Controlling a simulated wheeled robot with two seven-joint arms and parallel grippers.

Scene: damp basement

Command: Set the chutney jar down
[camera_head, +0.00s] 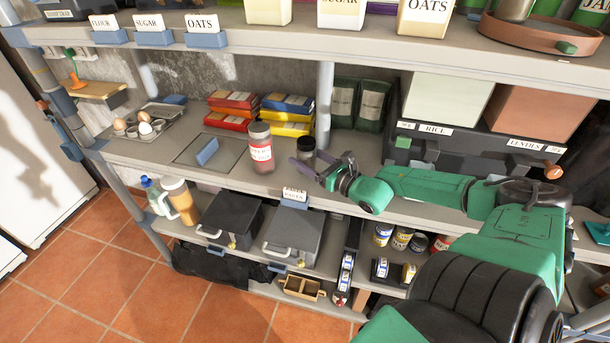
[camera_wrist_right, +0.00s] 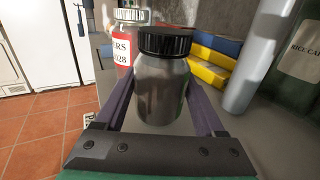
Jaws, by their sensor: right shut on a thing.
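A dark glass jar with a black lid (camera_head: 305,146), which I take as the chutney jar, is between the fingers of my right gripper (camera_head: 318,168) at the middle shelf (camera_head: 228,182). In the right wrist view the jar (camera_wrist_right: 161,90) stands upright between the two purple-grey fingers of my right gripper (camera_wrist_right: 162,108). No label shows on the side facing me. I cannot tell whether its base touches the shelf. My left gripper is not in view.
A grey tray (camera_head: 190,148) lies further left. Red, yellow and blue packets (camera_head: 288,112) are behind. A shelf post (camera_head: 325,100) and dark green bags (camera_head: 358,104) stand behind and right.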

